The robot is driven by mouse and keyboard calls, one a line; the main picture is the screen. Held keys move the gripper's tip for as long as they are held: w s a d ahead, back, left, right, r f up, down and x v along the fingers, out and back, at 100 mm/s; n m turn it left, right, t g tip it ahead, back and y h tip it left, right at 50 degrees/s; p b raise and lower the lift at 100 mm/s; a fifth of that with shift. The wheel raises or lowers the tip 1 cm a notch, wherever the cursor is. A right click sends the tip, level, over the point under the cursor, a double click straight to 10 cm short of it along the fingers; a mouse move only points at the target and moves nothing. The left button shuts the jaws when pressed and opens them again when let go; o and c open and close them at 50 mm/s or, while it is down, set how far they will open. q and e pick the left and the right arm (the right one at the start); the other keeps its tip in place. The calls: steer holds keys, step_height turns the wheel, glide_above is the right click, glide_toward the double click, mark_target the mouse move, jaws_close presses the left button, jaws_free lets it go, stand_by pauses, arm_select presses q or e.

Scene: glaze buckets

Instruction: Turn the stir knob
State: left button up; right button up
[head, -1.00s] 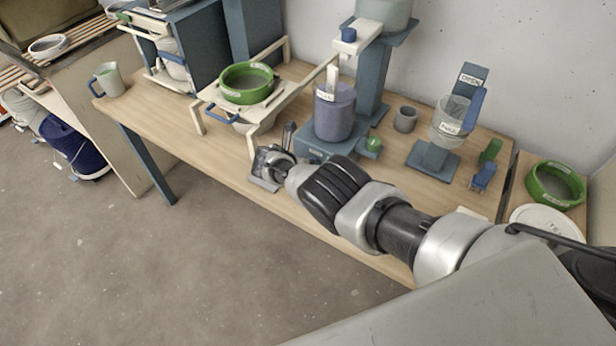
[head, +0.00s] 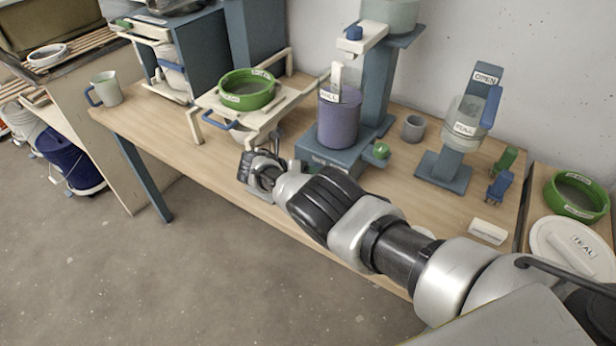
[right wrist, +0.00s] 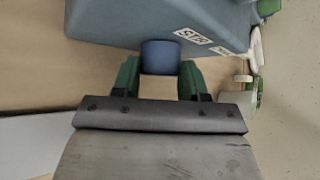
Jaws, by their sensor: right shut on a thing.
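The stir knob, a short blue cylinder (right wrist: 160,57), sticks out from a blue-grey base (right wrist: 150,20) in the right wrist view. A partly readable white label is on the base beside it. My right gripper (right wrist: 160,78) is shut on the knob, with a green-padded finger on each side. In the head view my right gripper (head: 262,160) is beside the left end of the mixer base (head: 335,166), which carries a purple bucket (head: 338,118). I cannot make out the knob in that view. My left gripper is not in view.
A green knob (head: 380,151) is at the base's right side. A green ring on a cream stand (head: 247,90) is behind my gripper. A grey cup (head: 412,128) and a clear bucket (head: 465,125) stand to the right. The wooden table's front edge (head: 190,165) runs beneath my arm.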

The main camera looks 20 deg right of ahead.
steer(key=o, duration=0.9)
steer(key=v, duration=1)
steer(key=shift+a+r+p, duration=0.2)
steer(key=shift+a+p, duration=0.1)
